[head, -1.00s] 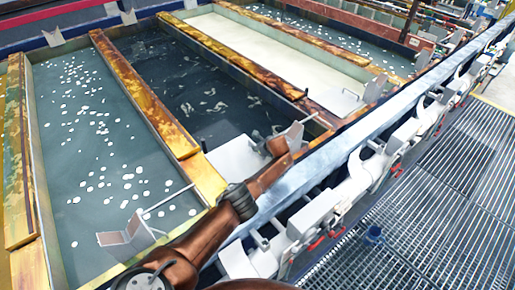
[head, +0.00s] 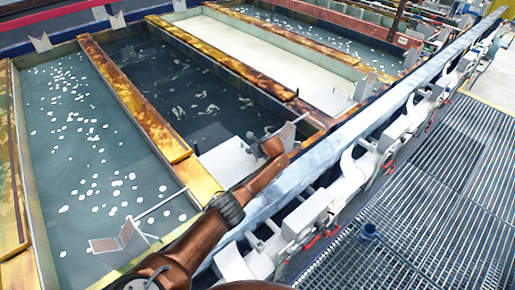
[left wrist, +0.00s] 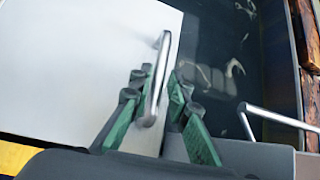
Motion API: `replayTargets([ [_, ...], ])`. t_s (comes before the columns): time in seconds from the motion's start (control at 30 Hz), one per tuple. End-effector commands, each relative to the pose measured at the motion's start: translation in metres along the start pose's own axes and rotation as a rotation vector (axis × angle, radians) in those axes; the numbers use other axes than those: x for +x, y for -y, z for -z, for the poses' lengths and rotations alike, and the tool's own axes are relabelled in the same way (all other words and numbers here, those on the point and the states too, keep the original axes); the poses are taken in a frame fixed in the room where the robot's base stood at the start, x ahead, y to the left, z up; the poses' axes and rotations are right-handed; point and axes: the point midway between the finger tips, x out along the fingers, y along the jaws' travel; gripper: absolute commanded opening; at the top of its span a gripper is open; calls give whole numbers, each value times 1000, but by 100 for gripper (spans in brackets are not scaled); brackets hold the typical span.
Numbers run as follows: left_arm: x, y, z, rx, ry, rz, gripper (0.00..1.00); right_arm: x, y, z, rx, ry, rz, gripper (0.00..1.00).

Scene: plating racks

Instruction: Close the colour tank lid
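The dark tank (head: 150,62) lies in the middle left of the head view, its liquid exposed over most of its length. A flat white lid (head: 222,163) covers only its near end; it also fills the left of the left wrist view (left wrist: 75,60). My left gripper (head: 276,146) is at the lid's near right side. In the left wrist view its green fingers (left wrist: 160,78) stand on both sides of the lid's metal bar handle (left wrist: 161,50), closed in around it. Finger contact is slightly blurred. My right gripper is not in view.
A tank with white spots (head: 85,130) lies to the left, with a small bracket and rod (head: 128,238). A pale tank (head: 255,50) lies beyond. A metal rail (head: 350,125) with clamps runs along the front. Grated floor (head: 420,210) is at the right.

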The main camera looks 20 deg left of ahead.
Motion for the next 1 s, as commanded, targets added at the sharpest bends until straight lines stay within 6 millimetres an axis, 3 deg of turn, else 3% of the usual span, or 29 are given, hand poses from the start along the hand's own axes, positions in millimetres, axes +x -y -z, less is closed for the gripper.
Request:
replayTargets([
  [0.6,-90,0,-1,0,1,2,17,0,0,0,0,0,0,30],
  [1.0,-99,0,-1,0,2,0,17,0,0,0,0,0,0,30],
])
